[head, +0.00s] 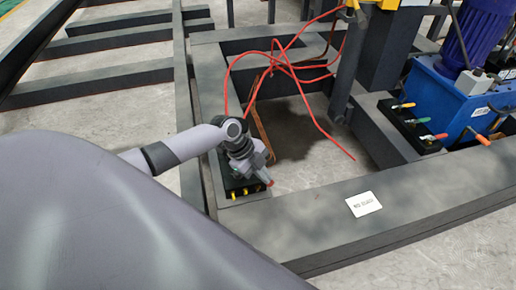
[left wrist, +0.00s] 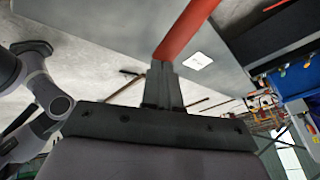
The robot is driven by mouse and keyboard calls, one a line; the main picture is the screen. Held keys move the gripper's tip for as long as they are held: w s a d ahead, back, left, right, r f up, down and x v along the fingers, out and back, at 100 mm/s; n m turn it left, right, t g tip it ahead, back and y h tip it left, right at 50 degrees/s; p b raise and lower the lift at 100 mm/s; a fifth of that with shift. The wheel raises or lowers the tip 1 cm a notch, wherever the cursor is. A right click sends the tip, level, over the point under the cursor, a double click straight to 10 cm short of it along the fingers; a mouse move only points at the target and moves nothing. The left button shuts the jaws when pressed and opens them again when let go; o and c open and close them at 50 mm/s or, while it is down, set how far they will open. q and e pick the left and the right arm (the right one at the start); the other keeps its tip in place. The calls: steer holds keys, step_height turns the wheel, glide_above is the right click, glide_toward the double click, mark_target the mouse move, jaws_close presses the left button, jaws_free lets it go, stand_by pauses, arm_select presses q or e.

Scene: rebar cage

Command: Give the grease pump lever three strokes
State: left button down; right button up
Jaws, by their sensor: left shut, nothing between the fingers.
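My left gripper (head: 262,166) is in the middle of the head view, above a black block (head: 232,184) with yellow fittings on the frame corner. A small red-orange tip (head: 270,183) shows just beyond its fingers. In the left wrist view the shut fingers (left wrist: 162,68) meet the near end of a red-orange lever (left wrist: 188,26), which runs up and out of the picture. Nothing shows between the fingers; I cannot tell whether they touch the lever or only overlap it in view. The pump body is largely hidden behind my gripper. My right gripper is not in view.
Loose red hoses (head: 290,72) hang over the opening behind my gripper. A blue power unit (head: 448,100) with coloured handles stands at the right. A dark beam (head: 420,200) with a white label (head: 363,204) crosses the front. Bare concrete floor lies inside the frame.

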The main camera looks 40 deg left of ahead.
arm_select(q)
steer(key=shift+d+f, duration=0.1)
steer(key=shift+f, duration=0.15)
steer(key=shift+s+d+f+b, duration=0.2)
steer(key=shift+f+b, duration=0.15)
steer(key=shift+f, duration=0.25)
steer(key=w+a+r+p, duration=0.1)
steer(key=w+a+r, duration=0.1)
steer(key=r, duration=0.3)
steer(key=w+a+r+p, duration=0.1)
steer(key=w+a+r, duration=0.1)
steer(key=r, duration=0.3)
steer(key=shift+w+a+r+p, duration=0.25)
steer(key=shift+a+r+p, duration=0.15)
steer(key=shift+a, duration=0.3)
steer(key=shift+s, duration=0.1)
stand_by(0.8)
